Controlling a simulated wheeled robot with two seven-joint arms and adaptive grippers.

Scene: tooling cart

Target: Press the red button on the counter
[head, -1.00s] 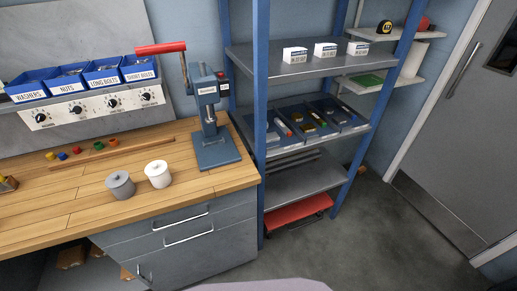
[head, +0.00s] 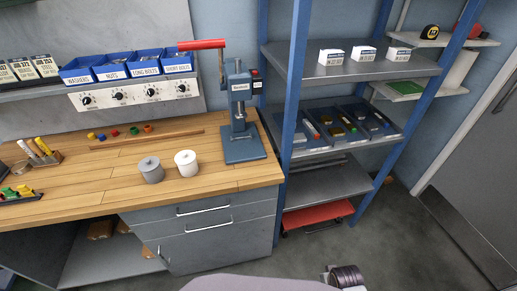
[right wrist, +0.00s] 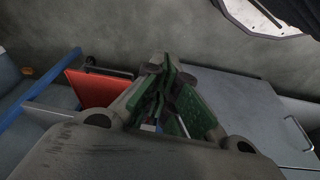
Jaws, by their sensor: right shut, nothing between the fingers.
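The counter (head: 85,190) is wooden, at the left of the head view. A blue-grey press (head: 240,118) with a red lever handle (head: 202,44) stands near its right end. A small dark box with a red spot (head: 255,73) sits at the press's top; I cannot tell if this is the button. A small red piece (head: 115,132) lies in a row of coloured pieces at the back. My right gripper (right wrist: 160,70), with green finger pads, is shut and empty in the right wrist view, above the floor and away from the counter top. My left gripper is out of view.
A grey canister (head: 150,170) and a white canister (head: 187,163) stand near the counter's front edge. Blue bins (head: 126,70) sit behind. A blue-post shelf rack (head: 296,80) stands right of the counter, with a red case (head: 318,214) low down. Grey floor is open in front.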

